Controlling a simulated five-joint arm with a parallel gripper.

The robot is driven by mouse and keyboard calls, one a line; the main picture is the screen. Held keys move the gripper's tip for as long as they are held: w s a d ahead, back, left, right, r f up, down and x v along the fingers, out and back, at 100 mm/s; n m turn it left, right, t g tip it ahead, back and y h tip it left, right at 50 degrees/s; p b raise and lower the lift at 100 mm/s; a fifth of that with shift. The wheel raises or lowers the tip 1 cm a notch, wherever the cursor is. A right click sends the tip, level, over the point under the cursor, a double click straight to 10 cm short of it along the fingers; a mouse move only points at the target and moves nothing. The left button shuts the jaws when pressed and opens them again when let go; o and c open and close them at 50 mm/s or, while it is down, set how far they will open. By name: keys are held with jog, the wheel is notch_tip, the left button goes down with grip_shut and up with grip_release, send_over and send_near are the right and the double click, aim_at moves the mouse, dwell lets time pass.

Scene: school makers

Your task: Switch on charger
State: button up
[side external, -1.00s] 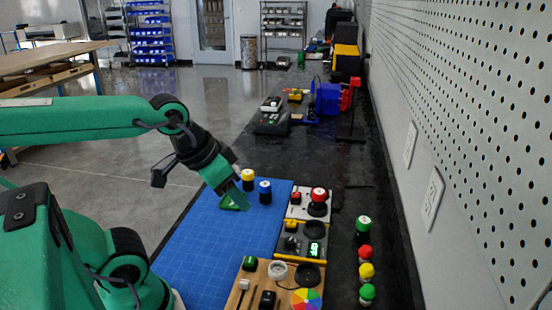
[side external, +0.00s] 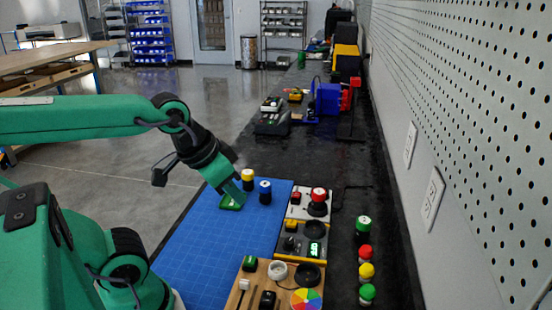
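No unit carries a label I can read as charger. A grey panel with a yellow edge (side external: 292,254) lies at the right edge of the blue mat. It has a yellow switch (side external: 291,226), a black knob (side external: 291,243), a lit green display (side external: 314,249) and a black round part. My gripper (side external: 240,198) points down over the far part of the mat, left of the panel and apart from it. It is beside or above a green tray-like piece (side external: 231,202), partly hidden by it. I cannot tell whether its fingers are open or whether they touch that piece.
Yellow-topped (side external: 248,178) and blue-topped (side external: 265,191) cylinders stand just right of my gripper. A white panel with a red button (side external: 319,195) lies beyond the grey panel. A wooden board (side external: 276,276) with switches lies nearer. The blue mat's (side external: 205,255) near part is clear.

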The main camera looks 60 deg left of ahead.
jog(key=shift+w+a+r, duration=0.15)
jog(key=shift+w+r, duration=0.1)
jog(key=shift+w, duration=0.15)
grip_shut()
jog(key=n+g, duration=0.4)
jog(key=n, duration=0.5)
send_over(299, 197)
notch_tip(299, 197, down, 6)
jog(key=r, duration=0.1)
jog(key=shift+w+a+f, duration=0.15)
jog(key=shift+a+f, duration=0.1)
jog(key=shift+f, duration=0.4)
notch_tip(299, 197, down, 12)
jog(key=shift+w+r, duration=0.1)
jog(key=shift+s+d+f, duration=0.1)
jog(key=shift+s+f, duration=0.05)
jog(key=shift+f, duration=0.3)
jog(key=shift+s+d+f, duration=0.1)
jog(key=shift+f, duration=0.35)
